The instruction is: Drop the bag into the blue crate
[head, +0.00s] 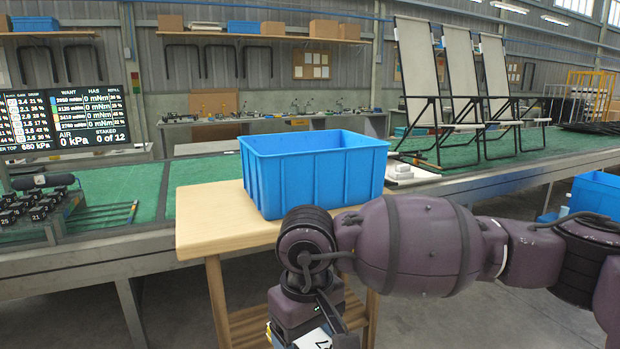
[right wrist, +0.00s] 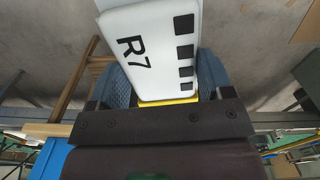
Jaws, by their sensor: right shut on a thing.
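The blue crate (head: 315,180) stands upright on a small wooden table in the head view; its floor is hidden. A corner of blue, likely the same crate, shows in the right wrist view (right wrist: 50,160). My right gripper (head: 300,337) points down in front of the table, below and nearer than the crate. It is shut on a white piece marked R7 with black squares, which I take for the bag (right wrist: 155,50). The bag sits between the blue textured fingers; a bit of it shows at the head view's bottom edge (head: 313,338). My left gripper is out of view.
The wooden table (head: 215,222) has bare top left of the crate. Behind it runs a green-topped bench (head: 115,190) with lounger frames (head: 425,85) at right and small black parts (head: 25,205) at left. Another blue crate (head: 597,192) is at far right.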

